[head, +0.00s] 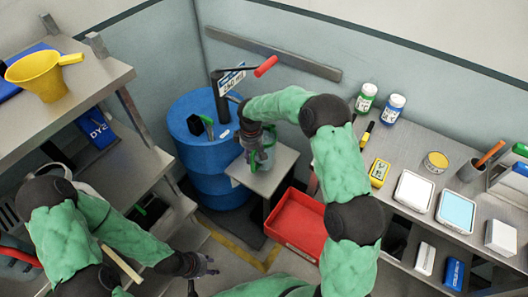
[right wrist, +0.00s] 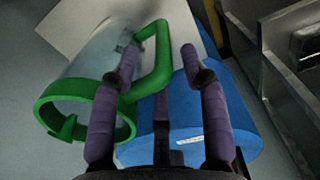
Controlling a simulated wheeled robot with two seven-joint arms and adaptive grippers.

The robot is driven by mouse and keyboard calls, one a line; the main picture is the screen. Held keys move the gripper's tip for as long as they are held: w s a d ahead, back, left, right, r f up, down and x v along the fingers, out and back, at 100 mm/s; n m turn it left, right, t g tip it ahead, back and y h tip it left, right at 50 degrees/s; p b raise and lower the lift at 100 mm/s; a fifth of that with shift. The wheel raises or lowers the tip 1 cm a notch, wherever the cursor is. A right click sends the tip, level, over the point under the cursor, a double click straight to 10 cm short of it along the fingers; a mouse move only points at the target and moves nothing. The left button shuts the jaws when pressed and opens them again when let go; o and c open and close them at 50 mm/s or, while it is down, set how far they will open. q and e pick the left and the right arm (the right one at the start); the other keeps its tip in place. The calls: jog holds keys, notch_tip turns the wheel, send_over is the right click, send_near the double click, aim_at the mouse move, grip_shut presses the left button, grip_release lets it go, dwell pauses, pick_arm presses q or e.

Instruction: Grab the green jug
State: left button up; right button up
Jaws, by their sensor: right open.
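The green jug (head: 264,158) has a clear body with a green rim and handle. It stands on a small light table (head: 283,165) beside the blue drum. In the right wrist view the jug (right wrist: 85,112) fills the left side, its handle reaching up between my fingers. My right gripper (head: 255,137) is open at the jug, one finger on each side of the handle in the right wrist view (right wrist: 158,55). Contact cannot be told. My left gripper (head: 208,266) hangs low, away from the jug; its finger opening is unclear.
A blue drum (head: 190,152) with a red-handled pump stands left of the jug. A red tray (head: 300,222) is below right. A grey bench (head: 405,150) on the right holds bottles, scales and a yellow device. A yellow jug (head: 38,75) stands on the left shelf.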

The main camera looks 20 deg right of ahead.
aim_at(252, 161)
jog(key=f+b, duration=0.1)
jog(key=f, duration=0.3)
jog(key=shift+s+a+f+b, duration=0.2)
jog(key=shift+f+b, duration=0.1)
jog(key=shift+b, duration=0.1)
grip_shut()
jog(key=shift+r, duration=0.1)
jog(key=shift+r, duration=0.1)
